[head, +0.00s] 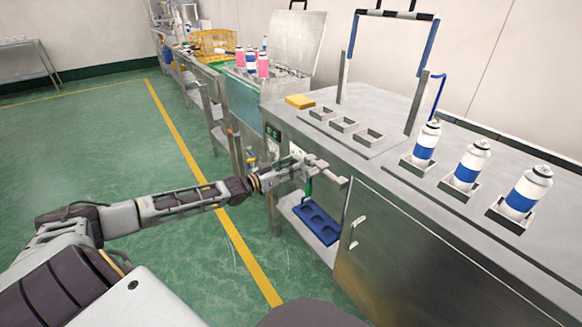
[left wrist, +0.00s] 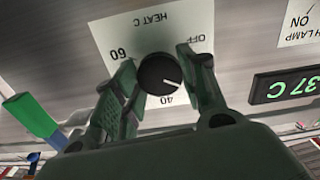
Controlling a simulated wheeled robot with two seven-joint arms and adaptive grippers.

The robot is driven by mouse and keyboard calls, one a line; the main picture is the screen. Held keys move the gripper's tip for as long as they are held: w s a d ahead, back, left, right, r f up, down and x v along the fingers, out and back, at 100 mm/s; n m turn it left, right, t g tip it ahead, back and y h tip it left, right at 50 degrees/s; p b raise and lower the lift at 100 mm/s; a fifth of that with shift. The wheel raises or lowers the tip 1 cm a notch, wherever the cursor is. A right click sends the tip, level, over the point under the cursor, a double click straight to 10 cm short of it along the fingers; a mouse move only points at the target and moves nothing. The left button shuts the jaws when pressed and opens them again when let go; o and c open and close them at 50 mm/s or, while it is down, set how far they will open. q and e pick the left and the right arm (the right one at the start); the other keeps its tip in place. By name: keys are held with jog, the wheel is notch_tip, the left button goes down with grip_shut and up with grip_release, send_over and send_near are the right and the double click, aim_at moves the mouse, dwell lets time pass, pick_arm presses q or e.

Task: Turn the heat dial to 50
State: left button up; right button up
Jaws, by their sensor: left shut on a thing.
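The black round heat dial (left wrist: 158,75) sits on a white label (left wrist: 120,28) marked HEAT C, OFF, 40 and 60, upside down in the left wrist view. Its white pointer line points to the lower right, between OFF and 40 and nearer 40. My left gripper (left wrist: 156,66) is shut on the dial, with one finger on each side. In the head view my left gripper (head: 328,170) is at the front of the steel bench, and it and the arm hide the dial. My right gripper is not in view.
A green display (left wrist: 288,88) reads 37 C beside the dial. A lamp label (left wrist: 298,22) is near it. A blue tray (head: 318,222) sits on a shelf below the gripper. Several blue-and-white cans (head: 424,143) stand on the bench top (head: 385,105). The floor at left is clear.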

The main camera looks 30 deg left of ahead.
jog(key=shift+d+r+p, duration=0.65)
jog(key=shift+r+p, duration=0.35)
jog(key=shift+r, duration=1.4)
pick_arm(q)
jog(key=shift+s+d+f+m+p, duration=0.1)
jog(key=shift+m+p, duration=1.6)
jog(key=shift+m, duration=4.15)
jog(key=shift+f+m+p, duration=0.1)
jog(key=shift+m+p, duration=1.55)
jog(key=shift+m, duration=4.2)
jog(key=o, duration=0.9)
jog(key=shift+c, duration=0.2)
jog(key=shift+o, duration=0.8)
jog(key=shift+r, duration=0.1)
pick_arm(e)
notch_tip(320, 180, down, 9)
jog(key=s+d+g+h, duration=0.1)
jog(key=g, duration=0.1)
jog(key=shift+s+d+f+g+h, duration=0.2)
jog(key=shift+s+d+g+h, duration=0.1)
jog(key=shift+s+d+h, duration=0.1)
